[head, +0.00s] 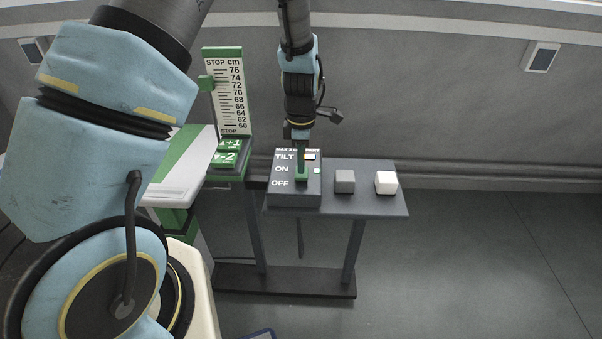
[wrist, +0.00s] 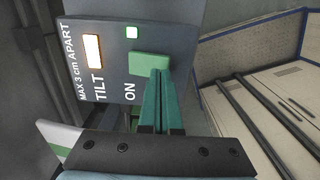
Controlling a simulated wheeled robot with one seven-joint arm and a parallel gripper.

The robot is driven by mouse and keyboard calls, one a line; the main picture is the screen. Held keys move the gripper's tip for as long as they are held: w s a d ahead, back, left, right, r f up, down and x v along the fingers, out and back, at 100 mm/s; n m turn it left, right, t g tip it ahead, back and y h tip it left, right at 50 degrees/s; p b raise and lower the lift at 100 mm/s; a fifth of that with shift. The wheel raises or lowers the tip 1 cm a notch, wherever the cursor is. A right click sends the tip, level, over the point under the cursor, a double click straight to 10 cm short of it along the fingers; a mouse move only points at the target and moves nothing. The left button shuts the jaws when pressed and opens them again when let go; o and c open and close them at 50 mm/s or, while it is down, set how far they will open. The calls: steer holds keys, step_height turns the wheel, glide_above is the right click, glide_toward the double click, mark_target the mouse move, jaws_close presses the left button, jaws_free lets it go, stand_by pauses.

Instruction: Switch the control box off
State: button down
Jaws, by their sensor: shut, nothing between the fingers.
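The grey control box (head: 282,199) stands on the left of a dark table and carries the labels TILT, ON and OFF. The OFF label is not visible in the wrist view.
A grey cube (head: 345,182) and a white cube (head: 386,183) stand on the dark table (head: 362,207), right of the box. On the left is a lift column with a centimetre scale (head: 229,92) and green buttons (head: 226,158). Floor at right is clear.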

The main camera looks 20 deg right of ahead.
mark_target(300, 175)
steer(key=shift+f+b, duration=0.55)
steer(key=shift+f, duration=0.45)
stand_by(0.3)
steer(key=shift+r+p, duration=2.95)
steer(key=shift+r, duration=0.65)
steer(key=shift+a, duration=0.1)
steer(key=w+a+r+m+b, duration=0.15)
steer(key=a+r+m, duration=0.6)
steer(key=a, duration=0.85)
steer(key=s+a+r+m, duration=0.2)
steer(key=a+r+m, duration=0.1)
steer(key=a, duration=0.4)
steer(key=s+a+r+m+t, duration=0.1)
steer(key=s+a+r+m, duration=0.2)
steer(key=a, duration=0.4)
steer(key=shift+s+r+m+t, duration=0.25)
steer(key=shift+r+m+t, duration=0.1)
steer(key=shift+r, duration=0.25)
